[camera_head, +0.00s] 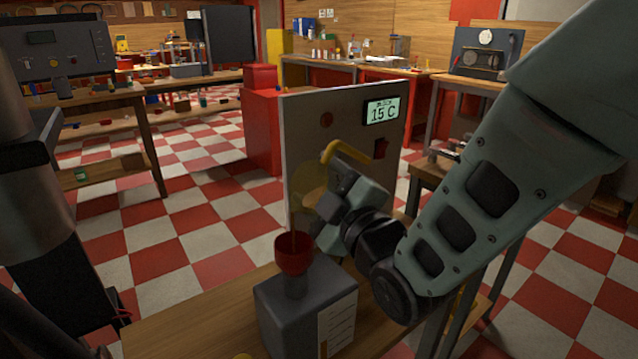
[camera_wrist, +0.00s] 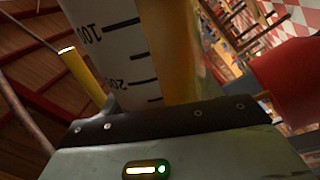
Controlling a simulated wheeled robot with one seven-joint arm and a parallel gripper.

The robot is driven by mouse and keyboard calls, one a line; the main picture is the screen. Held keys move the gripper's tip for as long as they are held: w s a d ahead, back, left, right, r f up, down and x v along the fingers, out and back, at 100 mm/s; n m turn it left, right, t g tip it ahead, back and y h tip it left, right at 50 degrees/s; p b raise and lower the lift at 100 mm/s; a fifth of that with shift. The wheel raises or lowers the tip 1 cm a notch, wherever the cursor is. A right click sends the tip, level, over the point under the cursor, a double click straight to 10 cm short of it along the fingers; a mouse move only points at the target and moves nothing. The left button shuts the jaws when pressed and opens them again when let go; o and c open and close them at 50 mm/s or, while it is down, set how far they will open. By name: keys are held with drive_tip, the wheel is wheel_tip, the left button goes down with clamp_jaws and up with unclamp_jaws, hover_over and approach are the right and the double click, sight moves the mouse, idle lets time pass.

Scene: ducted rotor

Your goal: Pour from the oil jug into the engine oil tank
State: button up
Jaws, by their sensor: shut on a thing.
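The oil jug (camera_head: 311,201), see-through and yellowish with a yellow handle (camera_head: 345,160), is tilted above the red funnel (camera_head: 294,254). My gripper (camera_head: 340,192) is shut on the jug. A thin, faint yellowish streak, looking like oil, runs from the jug down into the funnel. The funnel stands in the top of the engine oil tank (camera_head: 290,312), a grey box with a pale scale on its front. In the wrist view, the jug wall (camera_wrist: 115,50) with black scale marks fills the middle, and the red funnel (camera_wrist: 287,85) is at right. The oil level inside the tank cannot be told.
The tank stands on a wooden table (camera_head: 190,325). An upright grey panel (camera_head: 350,130) with a display reading 15 C is close behind the jug. A red cabinet (camera_head: 263,125) and other benches stand further back. The chequered floor at left is clear.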

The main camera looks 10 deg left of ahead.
idle(0.5)
drive_tip(key=shift+s+a+n+b, duration=0.1)
drive_tip(key=shift+n+b, duration=0.2)
drive_tip(key=shift+n, duration=0.3)
drive_tip(key=m, duration=0.3)
drive_tip(key=shift+w+r+m+b, duration=0.2)
drive_tip(key=shift+r+m+b, duration=0.05)
drive_tip(key=shift+m+b, duration=0.15)
drive_tip(key=shift+r, duration=0.1)
